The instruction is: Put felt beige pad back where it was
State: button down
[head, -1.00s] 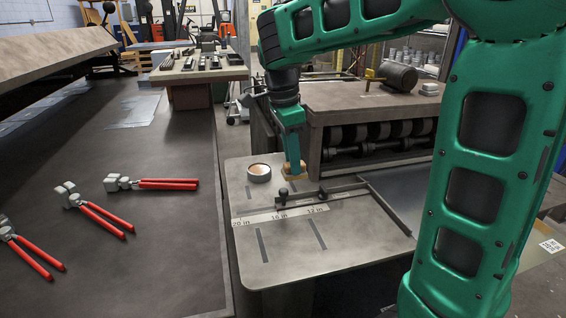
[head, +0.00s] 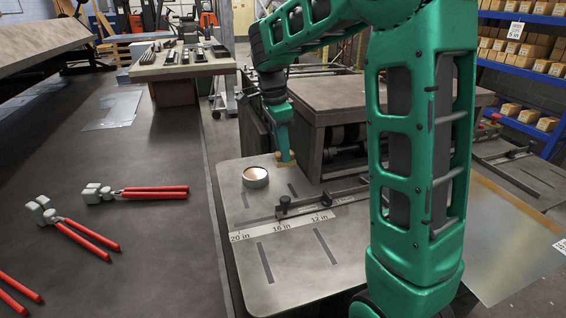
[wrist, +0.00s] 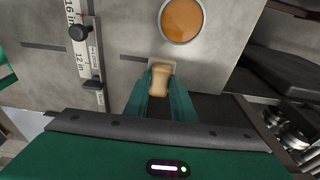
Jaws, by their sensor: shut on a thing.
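The beige felt pad (wrist: 160,81) is between the fingertips of my gripper (wrist: 161,86) in the wrist view. My gripper is shut on it. In the head view the pad (head: 286,160) shows as a small tan block under my gripper (head: 284,152), at the back edge of the grey metal table (head: 290,262). The pad is at or just above the table surface; I cannot tell whether it touches. My fingers hide part of it.
A round tin (head: 255,177) with an orange-brown top in the wrist view stands close beside the pad. A ruler stop (head: 283,205) lies in front. A roller machine (head: 345,105) stands behind. Red-handled pliers (head: 150,193) lie on the dark bench at left.

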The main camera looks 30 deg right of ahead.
jog(key=shift+w+d+f, duration=1.1)
jog(key=shift+w+d, duration=0.05)
jog(key=shift+w, duration=0.05)
jog(key=shift+f, duration=1.9)
jog(key=c, duration=1.5)
grip_release()
jog(key=shift+f, duration=0.1)
jog(key=r, duration=0.4)
jog(key=a+r, duration=0.1)
jog(key=r, duration=0.7)
jog(key=shift+w+a, duration=0.15)
jog(key=shift+a, duration=0.25)
